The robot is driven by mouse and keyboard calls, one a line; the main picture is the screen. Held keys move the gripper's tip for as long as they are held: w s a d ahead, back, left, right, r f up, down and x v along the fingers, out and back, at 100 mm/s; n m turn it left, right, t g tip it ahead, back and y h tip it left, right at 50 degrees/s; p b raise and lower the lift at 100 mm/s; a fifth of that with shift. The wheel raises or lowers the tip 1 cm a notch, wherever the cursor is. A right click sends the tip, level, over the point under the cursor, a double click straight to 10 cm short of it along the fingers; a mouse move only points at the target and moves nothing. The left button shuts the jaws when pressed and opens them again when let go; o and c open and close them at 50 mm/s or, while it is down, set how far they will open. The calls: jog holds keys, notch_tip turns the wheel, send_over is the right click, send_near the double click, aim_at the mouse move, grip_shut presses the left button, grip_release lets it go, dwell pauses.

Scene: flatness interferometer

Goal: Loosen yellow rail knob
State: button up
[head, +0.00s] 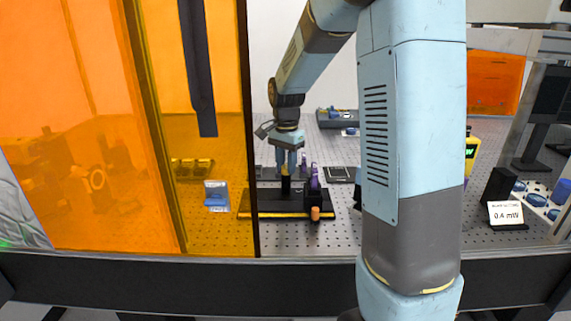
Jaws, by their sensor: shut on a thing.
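My gripper (286,168) points straight down over the black rail plate (270,203) on the perforated table. Its two light-blue fingers are shut on a dark upright piece (286,186), which reaches down to the plate. I cannot make out a clear yellow knob; it may be hidden at the fingers or too small to tell. An orange knob (315,213) shows at the front of a dark mount, to the right of my gripper. Purple-and-black mounts (315,180) stand just right of the fingers.
Orange panels (75,120) and a dark upright edge (250,130) close off the left side. A blue item on a white card (216,196) lies behind the panel. A power readout (506,214) and a rack of blue discs (540,198) stand at the right. My arm blocks the middle right.

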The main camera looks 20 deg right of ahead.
jog(key=n, duration=0.4)
jog(key=shift+w+a+r, duration=0.1)
jog(key=shift+w+a, duration=0.05)
jog(key=n, duration=0.8)
jog(key=shift+n, duration=1.8)
jog(key=o, duration=0.7)
jog(key=shift+w, duration=0.1)
jog(key=o, duration=0.4)
jog(key=shift+c, duration=0.2)
